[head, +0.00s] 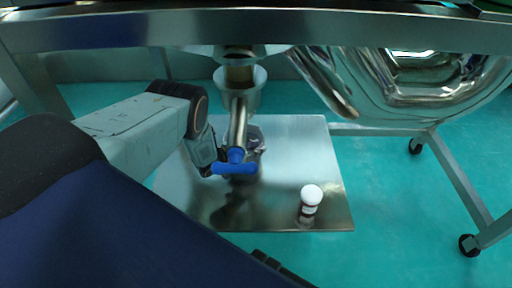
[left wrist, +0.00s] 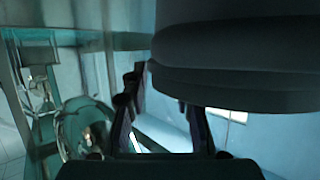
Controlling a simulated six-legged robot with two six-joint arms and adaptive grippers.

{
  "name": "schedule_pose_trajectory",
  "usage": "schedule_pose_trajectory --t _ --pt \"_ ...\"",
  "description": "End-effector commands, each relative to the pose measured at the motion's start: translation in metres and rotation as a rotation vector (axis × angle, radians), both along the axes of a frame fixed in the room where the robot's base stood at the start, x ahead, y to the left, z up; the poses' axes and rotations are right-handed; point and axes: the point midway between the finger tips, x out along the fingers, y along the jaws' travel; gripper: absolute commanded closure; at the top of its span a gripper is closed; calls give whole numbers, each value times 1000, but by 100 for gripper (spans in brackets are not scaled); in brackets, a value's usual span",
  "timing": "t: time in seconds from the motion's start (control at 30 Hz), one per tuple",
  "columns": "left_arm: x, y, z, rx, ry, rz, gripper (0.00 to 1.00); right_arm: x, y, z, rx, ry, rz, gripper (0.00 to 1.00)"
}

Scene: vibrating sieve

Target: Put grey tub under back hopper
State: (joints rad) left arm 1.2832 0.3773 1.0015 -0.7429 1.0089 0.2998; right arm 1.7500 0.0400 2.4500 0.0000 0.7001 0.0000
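My left gripper (head: 218,158) reaches in from the left beside a steel hopper spout (head: 240,120) with a blue handle (head: 235,165). In the left wrist view its two dark fingers (left wrist: 163,120) stand apart, with a pale surface between or beyond them and nothing clearly held. A small greyish shape (head: 254,140) shows behind the spout, partly hidden; I cannot tell whether it is the grey tub. No grey tub is plainly seen elsewhere. My right gripper is not in view.
A steel plate (head: 300,150) lies on the green floor below the spout. A white-capped bottle (head: 310,200) stands on its near right part. A table frame (head: 450,170) with wheels and a shiny steel vessel (head: 370,90) are at the right. Open floor (head: 390,230) is at the right.

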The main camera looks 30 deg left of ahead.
Motion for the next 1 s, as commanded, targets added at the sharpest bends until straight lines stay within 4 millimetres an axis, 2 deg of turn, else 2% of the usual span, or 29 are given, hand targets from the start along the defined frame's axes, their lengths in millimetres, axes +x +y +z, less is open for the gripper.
schedule_pose_trajectory --t 0.17,0.6,0.8,1.0 --pt "-21 6 12 -2 4 2 72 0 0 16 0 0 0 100" --pt "-91 24 41 -1 2 2 72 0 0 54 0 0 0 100" --pt "-105 27 45 -2 1 1 72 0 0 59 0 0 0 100" --pt "-106 28 45 -1 1 -1 72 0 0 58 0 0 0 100"
